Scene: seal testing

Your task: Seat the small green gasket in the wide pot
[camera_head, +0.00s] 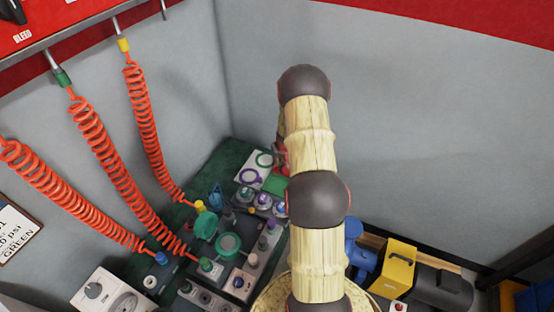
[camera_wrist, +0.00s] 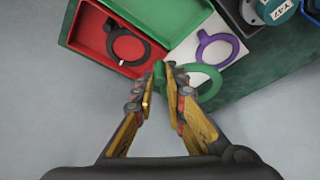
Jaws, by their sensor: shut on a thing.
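My gripper (camera_wrist: 166,78) is shut on a narrow green piece (camera_wrist: 158,74), which looks like the tab of the green gasket. A green gasket ring (camera_wrist: 207,84) shows just right of the fingers, partly hidden by them. The join between ring and tab is hidden. I cannot tell which vessel is the wide pot.
A red tray (camera_wrist: 93,38) holds a black ring, with a green tray (camera_wrist: 170,17) beside it. A purple ring (camera_wrist: 216,47) lies on a white sheet (camera_wrist: 183,50). Fittings and gauges (camera_head: 228,245) crowd the bench; coiled orange hoses (camera_head: 110,155) hang at left.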

